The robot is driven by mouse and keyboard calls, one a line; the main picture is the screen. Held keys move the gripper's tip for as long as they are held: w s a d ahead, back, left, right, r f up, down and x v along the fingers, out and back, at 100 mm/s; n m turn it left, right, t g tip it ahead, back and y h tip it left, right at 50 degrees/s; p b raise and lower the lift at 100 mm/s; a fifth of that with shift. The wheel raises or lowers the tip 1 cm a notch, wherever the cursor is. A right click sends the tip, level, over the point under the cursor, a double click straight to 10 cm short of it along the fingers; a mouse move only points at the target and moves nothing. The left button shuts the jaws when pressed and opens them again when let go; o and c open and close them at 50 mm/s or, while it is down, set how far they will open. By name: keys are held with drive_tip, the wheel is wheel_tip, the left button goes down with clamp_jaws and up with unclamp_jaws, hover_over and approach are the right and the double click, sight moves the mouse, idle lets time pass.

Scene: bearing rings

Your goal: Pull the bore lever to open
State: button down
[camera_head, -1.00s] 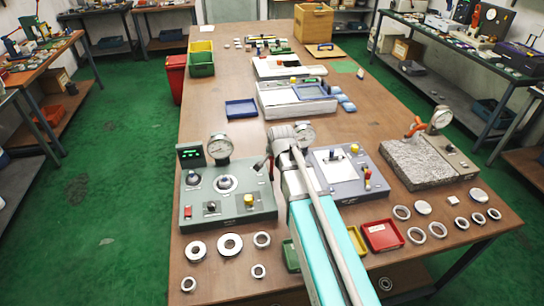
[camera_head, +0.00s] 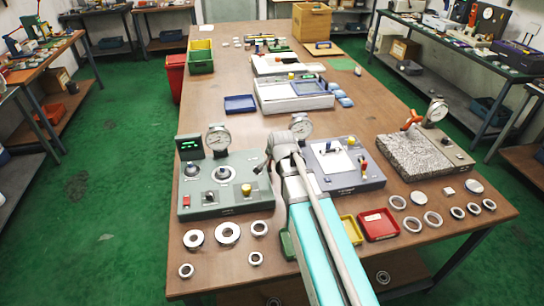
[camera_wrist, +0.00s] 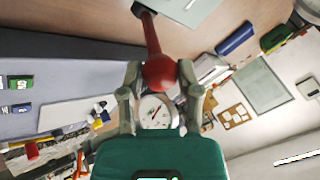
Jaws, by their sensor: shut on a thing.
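The bore lever shows in the wrist view as a red rounded knob (camera_wrist: 160,74) on a red shaft that runs up to a dark pivot. My gripper (camera_wrist: 159,68) is shut on this knob, with one finger on each side. In the head view my arm reaches over the bench to the right edge of the grey-green gauge station (camera_head: 215,203). The knob and most of the lever are hidden there behind my wrist. A round dial gauge (camera_wrist: 155,112) shows behind the fingers in the wrist view.
The green station has a dial gauge (camera_head: 217,139) and a lit green display (camera_head: 189,144). A blue-grey station (camera_head: 371,180) stands to its right. Several metal rings (camera_head: 228,233) lie along the front edge. A red tray (camera_head: 378,225) sits right of my arm.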

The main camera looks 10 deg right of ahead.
drive_tip(key=shift+s+f, duration=0.15)
drive_tip(key=shift+s, duration=0.15)
drive_tip(key=shift+c, duration=1.6)
unclamp_jaws()
drive_tip(key=shift+w, duration=0.1)
drive_tip(key=shift+w+r, duration=0.2)
